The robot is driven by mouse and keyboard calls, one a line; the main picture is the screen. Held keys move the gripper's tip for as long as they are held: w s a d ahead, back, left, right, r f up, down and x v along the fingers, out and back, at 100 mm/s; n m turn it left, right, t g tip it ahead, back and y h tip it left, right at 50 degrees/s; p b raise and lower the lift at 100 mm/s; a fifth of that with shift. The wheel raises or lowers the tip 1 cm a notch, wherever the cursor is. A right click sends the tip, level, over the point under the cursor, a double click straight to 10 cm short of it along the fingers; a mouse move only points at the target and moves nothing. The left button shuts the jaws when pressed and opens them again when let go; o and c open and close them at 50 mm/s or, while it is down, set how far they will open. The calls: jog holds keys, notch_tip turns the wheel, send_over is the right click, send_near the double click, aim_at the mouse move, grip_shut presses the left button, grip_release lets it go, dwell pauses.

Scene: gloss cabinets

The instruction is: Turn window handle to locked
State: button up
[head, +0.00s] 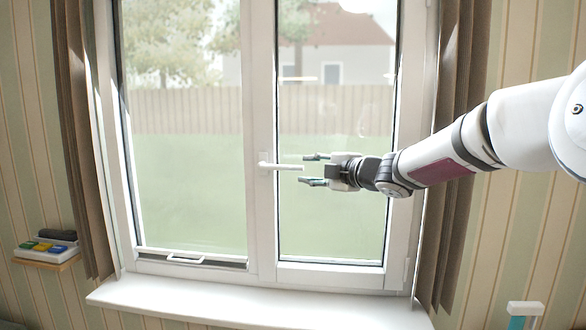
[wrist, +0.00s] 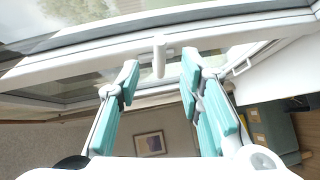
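The white window handle (head: 281,166) sits on the middle frame of the window (head: 260,215) and points horizontally to the right in the head view. My gripper (head: 304,169) is open at the handle's free end, with one finger above its level and one below. In the wrist view the handle (wrist: 159,56) shows as a short white bar between the two teal-padded fingertips (wrist: 160,73). There is a gap on both sides, and no finger visibly touches it. The right sash looks flush with the frame in the head view.
A white sill (head: 250,308) runs under the window. Brown curtains (head: 82,140) hang on both sides, and my arm passes in front of the right one. A small shelf with coloured items (head: 45,249) is at the far left. A second, low handle (head: 186,259) is at the left pane's bottom.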

aim_at(295, 168)
jog(key=x, duration=0.8)
grip_shut()
